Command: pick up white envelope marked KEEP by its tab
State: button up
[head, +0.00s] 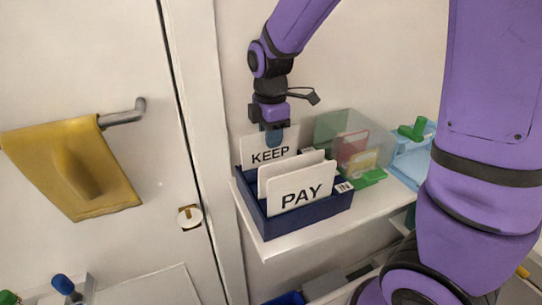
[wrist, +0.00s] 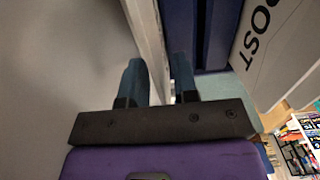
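The white envelope marked KEEP (head: 289,153) stands upright at the back of a dark blue box (head: 307,215) in the head view. My gripper (head: 274,138) points down at its top edge, one finger showing in front of it. In the wrist view my gripper (wrist: 160,76) has its two blue-grey fingers apart, with a gap between them. The white envelope (wrist: 150,30) shows nearly edge-on between the fingers. Whether either finger touches it is hard to tell. The tab is mostly hidden by the fingers.
A white envelope marked PAY (head: 303,197) stands at the box's front, with another blank-looking one (head: 278,170) behind it. An envelope marked POST (wrist: 270,45) shows in the wrist view. A clear bin (head: 340,130) stands right of the box on the white shelf (head: 375,205). A door with a handle (head: 124,114) is at left.

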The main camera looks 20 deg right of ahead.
jog(key=shift+c, duration=0.2)
grip_shut()
jog(key=shift+r, duration=4.25)
